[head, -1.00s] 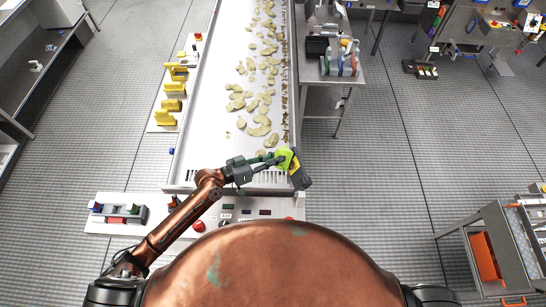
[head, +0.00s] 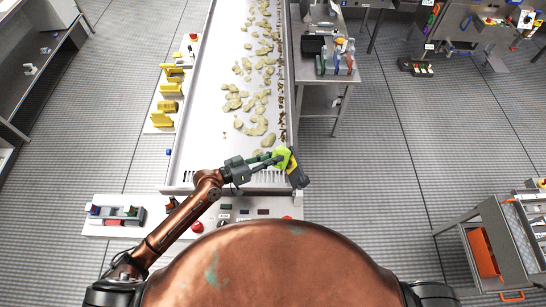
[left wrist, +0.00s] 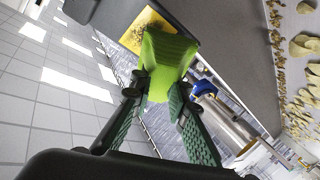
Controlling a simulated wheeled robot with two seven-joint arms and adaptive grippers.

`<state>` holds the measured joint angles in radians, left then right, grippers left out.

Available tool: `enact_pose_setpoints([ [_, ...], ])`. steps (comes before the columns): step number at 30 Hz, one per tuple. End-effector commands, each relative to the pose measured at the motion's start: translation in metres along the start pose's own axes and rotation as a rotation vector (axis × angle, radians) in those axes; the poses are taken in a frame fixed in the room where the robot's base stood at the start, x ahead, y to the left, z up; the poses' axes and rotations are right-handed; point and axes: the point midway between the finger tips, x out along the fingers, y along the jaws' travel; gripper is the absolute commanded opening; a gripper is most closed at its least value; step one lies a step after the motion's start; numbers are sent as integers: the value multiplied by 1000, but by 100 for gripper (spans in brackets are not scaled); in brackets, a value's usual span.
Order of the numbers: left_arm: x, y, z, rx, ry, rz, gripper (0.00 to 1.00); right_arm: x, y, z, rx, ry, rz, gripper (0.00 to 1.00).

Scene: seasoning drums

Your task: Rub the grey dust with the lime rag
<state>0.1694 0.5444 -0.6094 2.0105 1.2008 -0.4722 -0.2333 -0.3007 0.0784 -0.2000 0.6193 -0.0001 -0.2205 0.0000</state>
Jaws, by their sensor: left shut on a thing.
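My left gripper (head: 268,161) is shut on the lime rag (head: 281,157) at the near right corner of the conveyor. The rag also shows in the left wrist view (left wrist: 167,62), bunched between the green-padded fingers (left wrist: 160,88). It is in front of a yellow panel (left wrist: 150,22) set in a dark housing (left wrist: 203,18). Dark greyish specks, perhaps the grey dust (left wrist: 133,37), show on the panel. The rag hides part of the panel, and I cannot tell whether it touches. The dark housing (head: 298,175) is right beside the rag. My right gripper is out of view.
The white conveyor (head: 205,130) carries many pale chips (head: 250,100). A control panel with a red button (head: 196,227) lies along its near end. A side table (head: 340,80) with bottles stands at the right. An orange-panelled cart (head: 483,252) is further right, with open floor between.

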Motion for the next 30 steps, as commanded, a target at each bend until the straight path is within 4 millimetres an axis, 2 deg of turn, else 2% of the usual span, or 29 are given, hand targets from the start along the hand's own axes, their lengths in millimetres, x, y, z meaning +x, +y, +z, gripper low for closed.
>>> enact_pose_setpoints([
  [30, 11, 0, 4, -1, 1, 0, 0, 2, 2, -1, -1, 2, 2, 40],
])
